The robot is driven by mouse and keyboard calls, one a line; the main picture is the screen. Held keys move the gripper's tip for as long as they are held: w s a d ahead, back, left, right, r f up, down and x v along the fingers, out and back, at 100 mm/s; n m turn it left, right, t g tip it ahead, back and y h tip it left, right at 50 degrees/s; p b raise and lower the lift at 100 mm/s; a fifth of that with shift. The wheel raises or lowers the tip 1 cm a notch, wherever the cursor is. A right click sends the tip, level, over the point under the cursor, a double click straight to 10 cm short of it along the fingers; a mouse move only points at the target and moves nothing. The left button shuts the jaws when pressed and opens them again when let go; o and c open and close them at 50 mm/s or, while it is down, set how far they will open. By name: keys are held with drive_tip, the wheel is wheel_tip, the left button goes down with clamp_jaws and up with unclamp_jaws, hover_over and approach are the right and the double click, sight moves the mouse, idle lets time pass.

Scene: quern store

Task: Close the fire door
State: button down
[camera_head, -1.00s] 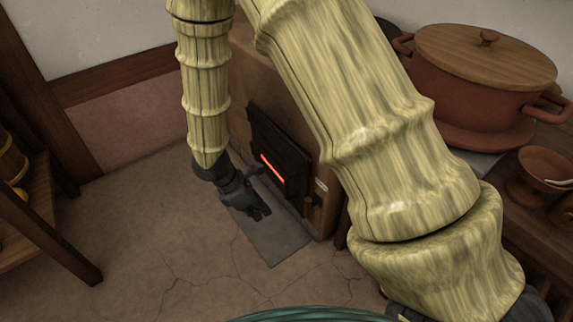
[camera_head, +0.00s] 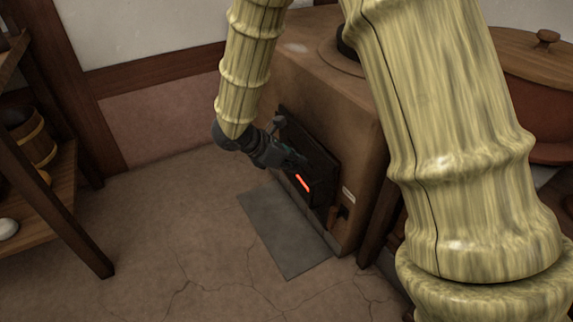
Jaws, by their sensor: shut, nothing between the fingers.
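The fire door (camera_head: 322,169) is a dark metal panel low on the front of the brown stove (camera_head: 352,116). A red-orange glowing slot (camera_head: 303,183) shows in its lower part. I cannot tell whether the door lies flush with its frame or stands slightly ajar. My gripper (camera_head: 296,160) is dark grey, shut and empty. It is right in front of the door's left and middle part and hides some of it. It looks close to or touching the panel; which one is not clear.
A grey floor plate (camera_head: 284,235) lies before the stove on cracked, clear floor. A wooden shelf (camera_head: 50,205) with a small barrel (camera_head: 33,140) stands at the left. A lidded brown pot (camera_head: 540,105) is at the right, partly behind my arm.

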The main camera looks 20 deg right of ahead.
sight(325, 167)
drive_tip(key=shift+w+d+f+b, duration=0.1)
drive_tip(key=shift+d+f+b, duration=0.3)
drive_tip(key=shift+d+b, duration=0.45)
drive_tip(key=shift+s+d+f+b, duration=0.1)
drive_tip(key=shift+d+f+b, duration=0.35)
drive_tip(key=shift+d, duration=0.85)
drive_tip(key=shift+w+d+f+b, duration=0.1)
drive_tip(key=shift+d+f+b, duration=0.25)
drive_tip(key=shift+d+b, duration=0.55)
drive_tip(key=shift+d, duration=0.15)
drive_tip(key=shift+r+p, duration=0.1)
drive_tip(key=shift+p, duration=0.25)
